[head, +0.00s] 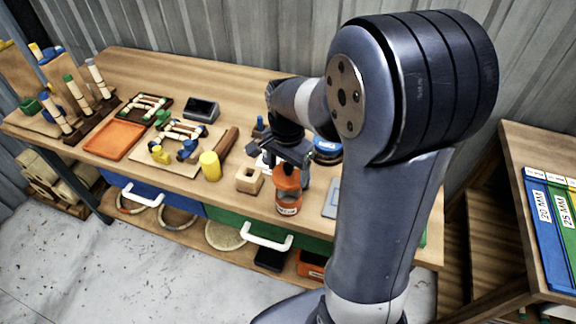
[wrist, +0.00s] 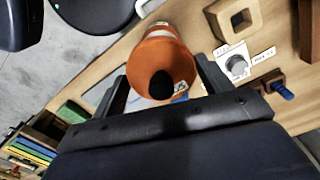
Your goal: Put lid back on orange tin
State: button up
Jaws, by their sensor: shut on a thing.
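My gripper (head: 285,160) is shut on an orange rounded piece with a black knob, which looks like the lid (head: 287,177). In the wrist view the lid (wrist: 150,66) sits between the two fingers of my gripper (wrist: 163,86). The orange tin (head: 289,204), with a pale label, shows right below the lid at the front edge of the bench. I cannot tell whether lid and tin touch. In the wrist view most of the tin is hidden behind the lid.
A wooden block with a square hole (head: 249,179) and a yellow cylinder (head: 210,166) stand left of the tin. A blue round container (head: 327,150) is behind, partly hidden by my arm. A grey flat plate (head: 331,198) lies to the right. An orange tray (head: 115,139) is far left.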

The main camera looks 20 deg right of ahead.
jog(key=shift+f+b, duration=2.1)
jog(key=shift+f, duration=0.8)
jog(key=shift+f, duration=0.15)
jog(key=o, duration=1)
jog(key=shift+o, duration=0.3)
jog(key=shift+r+p, duration=3)
jog(key=shift+r, duration=0.6)
jog(key=shift+c, duration=0.2)
